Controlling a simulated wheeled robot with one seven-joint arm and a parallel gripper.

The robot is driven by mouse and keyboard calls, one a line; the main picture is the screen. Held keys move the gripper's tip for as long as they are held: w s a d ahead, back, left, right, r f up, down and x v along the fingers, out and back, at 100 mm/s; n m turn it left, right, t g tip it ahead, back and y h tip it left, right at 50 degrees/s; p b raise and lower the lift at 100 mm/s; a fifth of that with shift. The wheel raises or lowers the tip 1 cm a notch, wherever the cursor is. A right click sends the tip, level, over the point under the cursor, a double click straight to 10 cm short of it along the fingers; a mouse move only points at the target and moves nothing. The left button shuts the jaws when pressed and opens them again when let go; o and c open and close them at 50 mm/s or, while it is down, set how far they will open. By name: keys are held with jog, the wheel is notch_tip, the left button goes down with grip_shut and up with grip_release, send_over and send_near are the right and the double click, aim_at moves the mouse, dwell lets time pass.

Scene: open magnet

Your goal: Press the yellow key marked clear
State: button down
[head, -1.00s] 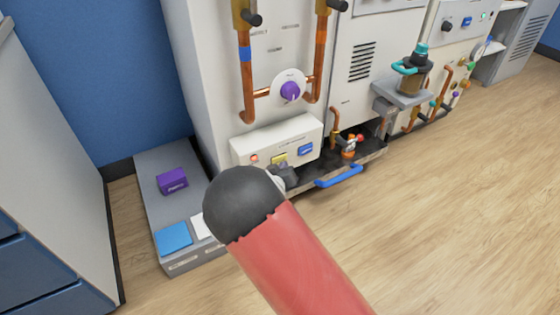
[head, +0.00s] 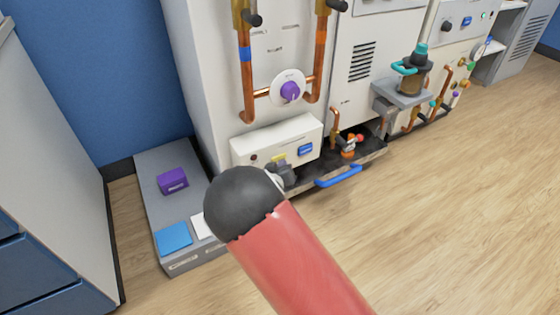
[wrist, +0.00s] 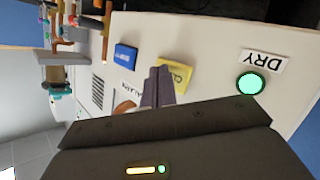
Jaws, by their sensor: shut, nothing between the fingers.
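The yellow key (head: 279,158) sits on the front of a white control box, partly covered by my gripper (head: 284,174). In the wrist view the yellow key (wrist: 175,75) shows dark, partly hidden lettering. My gripper's shut fingers (wrist: 158,72) are empty and overlap the key's edge. They look to be at or against its face; I cannot tell how far it is pushed in. A blue key (head: 305,150) is to the right of the yellow one; it also shows in the wrist view (wrist: 125,55).
A dark lamp (head: 253,157) is left of the yellow key. Copper pipes and a purple knob (head: 290,91) are above the box. A blue handle (head: 338,176) is at lower right.

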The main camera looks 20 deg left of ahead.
jog(key=shift+s+d, duration=0.1)
jog(key=shift+d, duration=0.05)
jog(key=shift+s+d, duration=0.45)
jog(key=shift+d, duration=0.05)
jog(key=shift+s+d, duration=1.65)
jog(key=shift+d, duration=0.25)
